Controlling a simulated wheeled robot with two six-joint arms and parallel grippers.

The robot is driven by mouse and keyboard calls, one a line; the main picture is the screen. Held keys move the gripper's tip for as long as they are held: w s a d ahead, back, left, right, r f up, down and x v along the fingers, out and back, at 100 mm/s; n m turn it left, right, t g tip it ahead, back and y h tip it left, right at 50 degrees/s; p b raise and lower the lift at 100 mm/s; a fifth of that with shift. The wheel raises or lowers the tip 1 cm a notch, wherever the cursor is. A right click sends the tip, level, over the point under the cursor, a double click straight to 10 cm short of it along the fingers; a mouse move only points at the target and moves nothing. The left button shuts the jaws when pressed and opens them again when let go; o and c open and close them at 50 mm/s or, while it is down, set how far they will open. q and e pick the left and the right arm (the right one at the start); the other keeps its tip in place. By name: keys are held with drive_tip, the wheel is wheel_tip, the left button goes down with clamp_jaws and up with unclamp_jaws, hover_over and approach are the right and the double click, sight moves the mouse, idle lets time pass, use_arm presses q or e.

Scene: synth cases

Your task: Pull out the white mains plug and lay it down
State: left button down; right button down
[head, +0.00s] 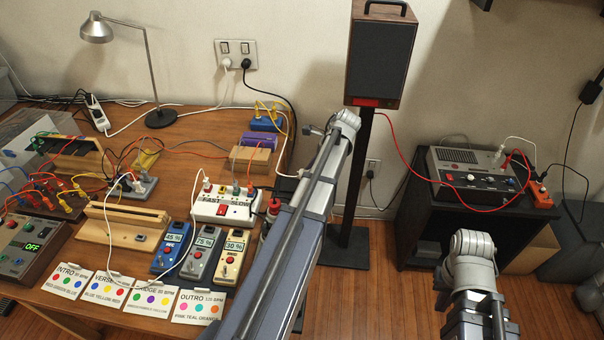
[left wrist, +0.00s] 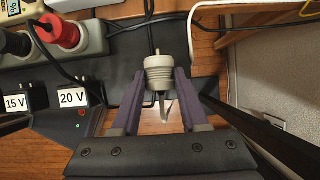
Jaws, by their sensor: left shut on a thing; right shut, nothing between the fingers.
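The white mains plug (left wrist: 158,78), pale and rounded, is between the two fingers of my left gripper (left wrist: 158,88) in the left wrist view. The gripper is shut on it. Its metal pin points away from the gripper, and no socket shows around the pin. In the head view my left arm hides the plug and the left fingers. My right gripper (head: 482,322) is low at the right in the head view, shut and empty, away from the desk.
A wall socket (head: 236,47) holds a white and a black plug. A white power strip (head: 224,204) and several pedals crowd the desk (head: 190,120). A speaker (head: 381,50) stands behind.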

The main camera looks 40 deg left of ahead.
use_arm(q)
drive_tip(key=shift+s+a+r, duration=0.1)
drive_tip(key=shift+s+a, duration=0.2)
drive_tip(key=shift+a, duration=0.3)
drive_tip(key=shift+s+a, duration=0.3)
drive_tip(key=shift+a, duration=0.25)
wheel_tip(320, 180, down, 6)
drive_tip(key=b, duration=0.6)
drive_tip(key=shift+c, duration=1.7)
unclamp_jaws()
